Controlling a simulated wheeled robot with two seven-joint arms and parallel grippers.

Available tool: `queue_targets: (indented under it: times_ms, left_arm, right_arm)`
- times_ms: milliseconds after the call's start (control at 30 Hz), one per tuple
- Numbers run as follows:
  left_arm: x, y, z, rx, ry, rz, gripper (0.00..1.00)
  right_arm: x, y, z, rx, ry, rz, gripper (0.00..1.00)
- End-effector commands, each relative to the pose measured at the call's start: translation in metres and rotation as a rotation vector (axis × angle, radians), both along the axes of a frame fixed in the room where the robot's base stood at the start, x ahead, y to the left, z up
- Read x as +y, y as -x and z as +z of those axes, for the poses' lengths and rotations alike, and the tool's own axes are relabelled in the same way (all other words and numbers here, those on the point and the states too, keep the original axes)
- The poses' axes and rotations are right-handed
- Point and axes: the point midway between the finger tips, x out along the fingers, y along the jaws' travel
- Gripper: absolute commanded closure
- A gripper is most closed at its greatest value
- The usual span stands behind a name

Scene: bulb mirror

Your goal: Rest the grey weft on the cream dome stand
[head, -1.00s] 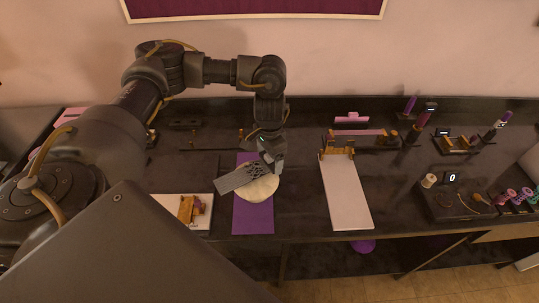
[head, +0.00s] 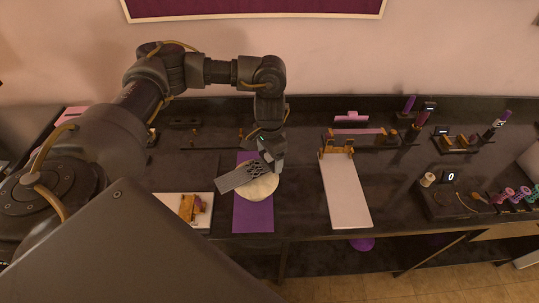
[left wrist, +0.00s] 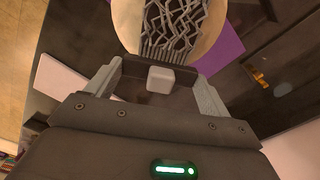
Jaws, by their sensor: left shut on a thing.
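The grey weft (head: 241,176) is a flat strip with a netted part at one end. In the head view it lies across the top of the cream dome stand (head: 263,188), its left end reaching out past the stand. My left gripper (head: 273,163) is at the weft's right end, shut on it. In the left wrist view the weft's netted part (left wrist: 172,28) is just beyond the fingers (left wrist: 160,78), with the cream stand (left wrist: 128,18) behind it. Whether the weft touches the dome is hard to tell. My right gripper is not in view.
The stand is on a purple mat (head: 253,216). A white board with orange pieces (head: 192,208) is to the left. A long white board (head: 345,190) is to the right. Spools and small devices (head: 448,190) stand further right. Dark table shows between the mat and the long board.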

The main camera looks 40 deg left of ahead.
Motion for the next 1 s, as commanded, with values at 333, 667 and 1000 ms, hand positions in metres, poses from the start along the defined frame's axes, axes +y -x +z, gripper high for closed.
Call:
queue_targets:
  times_ms: [333, 667, 1000]
  left_arm:
    - [0.0, 0.0, -0.0002, 0.0, 0.0, 0.0, 0.41]
    - [0.0, 0.0001, -0.0033, 0.0, 0.0, 0.0, 0.41]
    - [-0.0001, 0.0, -0.0048, 0.0, 0.0, 0.0, 0.0]
  right_arm:
    - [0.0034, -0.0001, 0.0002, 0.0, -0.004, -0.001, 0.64]
    - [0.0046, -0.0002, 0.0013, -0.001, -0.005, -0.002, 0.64]
    - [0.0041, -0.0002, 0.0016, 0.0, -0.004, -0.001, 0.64]
